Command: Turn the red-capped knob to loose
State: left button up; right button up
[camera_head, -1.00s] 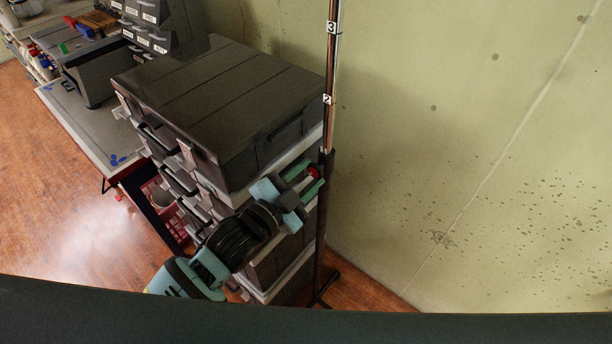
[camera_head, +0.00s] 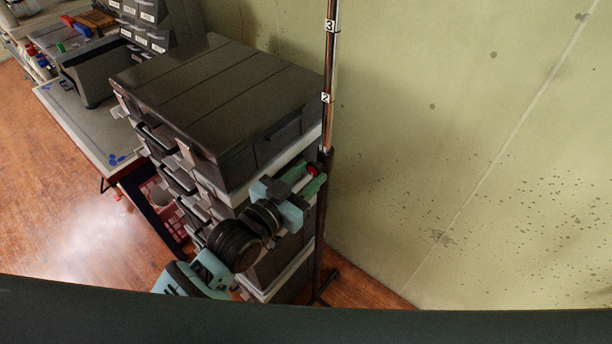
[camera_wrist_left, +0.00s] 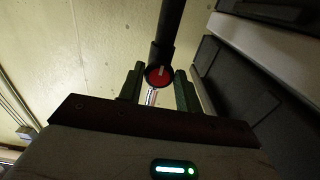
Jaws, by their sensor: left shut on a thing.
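The red-capped knob (camera_head: 313,169) sits on a dark collar of the upright pole (camera_head: 325,130), beside the stack of dark cases. In the left wrist view the red cap (camera_wrist_left: 157,78) faces the camera, with a pale mark on it and the dark pole rising behind. My left gripper (camera_head: 316,180) is at the knob, its green fingers on either side of it and shut on it. The wrist view shows these fingers (camera_wrist_left: 159,90) left and right of the cap. The contact itself is hard to see. My right gripper is not in view.
The stack of dark cases (camera_head: 220,95) stands close to the left of the pole. A pale green wall (camera_head: 470,130) is close on the right. The pole's foot (camera_head: 322,288) is on the wooden floor. A workbench (camera_head: 85,125) stands at the far left.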

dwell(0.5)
pick_arm(q)
jog(key=o, duration=0.9)
jog(key=shift+o, duration=0.2)
jog(key=v, duration=0.8)
jog(key=shift+b, duration=0.45)
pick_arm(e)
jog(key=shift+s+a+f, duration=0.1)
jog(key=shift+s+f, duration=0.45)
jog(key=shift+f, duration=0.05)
pick_arm(q)
jog(key=shift+w+d, duration=0.1)
